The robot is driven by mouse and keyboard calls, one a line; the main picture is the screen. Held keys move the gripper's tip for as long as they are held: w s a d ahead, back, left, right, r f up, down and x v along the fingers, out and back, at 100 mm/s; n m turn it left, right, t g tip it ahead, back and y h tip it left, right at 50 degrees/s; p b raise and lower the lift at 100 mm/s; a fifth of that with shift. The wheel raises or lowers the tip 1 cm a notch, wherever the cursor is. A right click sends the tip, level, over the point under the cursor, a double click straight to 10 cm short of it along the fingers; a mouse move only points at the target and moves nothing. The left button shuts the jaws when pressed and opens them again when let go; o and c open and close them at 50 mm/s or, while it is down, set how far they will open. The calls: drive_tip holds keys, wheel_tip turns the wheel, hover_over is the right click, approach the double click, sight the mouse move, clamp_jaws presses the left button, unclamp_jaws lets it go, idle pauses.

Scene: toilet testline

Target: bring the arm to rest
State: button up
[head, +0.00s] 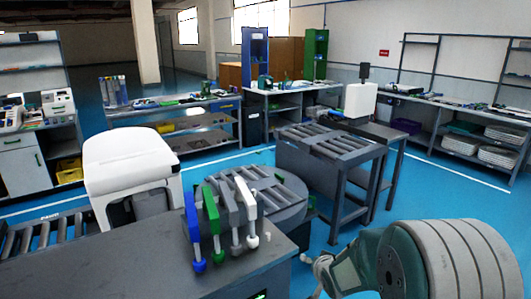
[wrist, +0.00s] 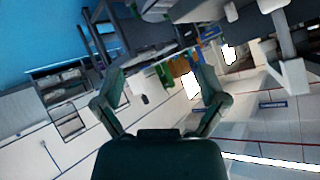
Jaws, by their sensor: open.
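My gripper (wrist: 162,88) shows in the wrist view with its two dark green fingers spread wide apart. Nothing is between them, and the room behind looks tilted and partly upside down. In the head view my arm (head: 425,262) is at the lower right, with a large grey ribbed joint and a green link close to the camera. The arm appears folded there, and its gripper is mostly hidden in this view. The arm holds nothing that I can see.
A dark bench (head: 150,262) with upright blue, green, white and grey handled tools (head: 216,215) stands in front. A white toilet (head: 130,160) is behind it. A roller conveyor (head: 330,145) stands at centre right. Blue floor (head: 460,190) is free at right.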

drive_tip(key=s+d+r+g+h, duration=0.1)
drive_tip(key=s+d+r, duration=0.1)
drive_tip(key=s+r, duration=0.45)
drive_tip(key=s+r+n+g, duration=0.2)
drive_tip(key=s+r, duration=0.2)
drive_tip(key=s, duration=0.9)
drive_tip(key=s+r+n+g, duration=0.1)
drive_tip(key=s+r, duration=0.4)
drive_tip(key=s, duration=0.8)
drive_tip(key=shift+a+r+n+g, duration=0.2)
drive_tip(key=shift+a+n+g, duration=0.2)
drive_tip(key=shift+g, duration=0.3)
drive_tip(key=shift+s, duration=0.1)
